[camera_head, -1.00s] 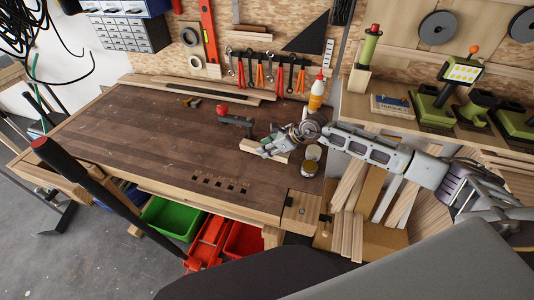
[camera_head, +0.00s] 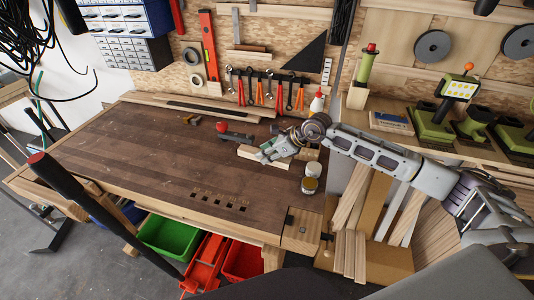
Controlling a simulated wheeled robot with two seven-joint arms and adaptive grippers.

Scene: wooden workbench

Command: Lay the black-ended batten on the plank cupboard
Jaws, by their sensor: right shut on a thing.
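My right gripper (camera_head: 266,154) reaches over the bench from the right, shut on a short pale wooden batten (camera_head: 257,158). The batten lies at or just above the dark bench top, near its right end; a gap beneath it cannot be made out. Its black end does not show clearly, and the fingers hide part of it. The plank cupboard appears to be the wooden unit on the right, with its pale top (camera_head: 464,149) and planks standing below. My arm crosses in front of it. My left gripper is not in view.
The wooden workbench (camera_head: 150,150) has clear room to the left. Green machines (camera_head: 434,122) and a book (camera_head: 391,122) occupy the cupboard top.

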